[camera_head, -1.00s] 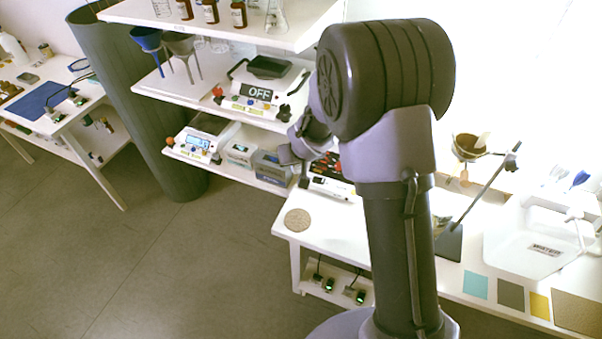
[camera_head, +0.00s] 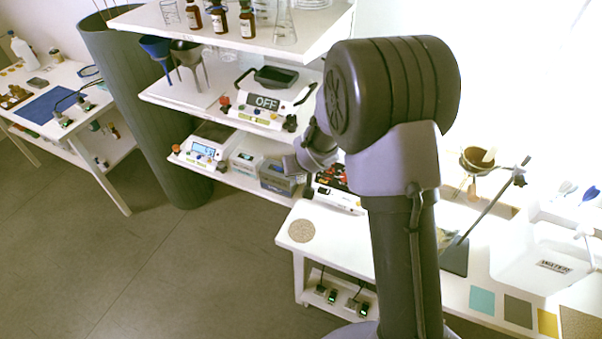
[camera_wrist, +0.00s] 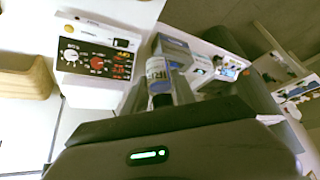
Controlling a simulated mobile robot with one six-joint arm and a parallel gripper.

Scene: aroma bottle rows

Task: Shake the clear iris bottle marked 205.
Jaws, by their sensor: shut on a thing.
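A small bottle (camera_wrist: 159,80) shows in the wrist view, with a pale label that reads in part "IRI" and clear-looking glass. Its number cannot be read. My gripper (camera_wrist: 160,108) is shut on this bottle, and its dark jaws hide the bottle's near end. In the head view my gripper (camera_head: 297,163) is a small grey shape left of my arm, in front of the lower shelf. The bottle cannot be made out there.
A shelf unit (camera_head: 205,97) holds brown bottles (camera_head: 218,20), funnels and a device marked OFF (camera_head: 262,102). A white table (camera_head: 340,240) with a round cork mat (camera_head: 301,231) stands at the right.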

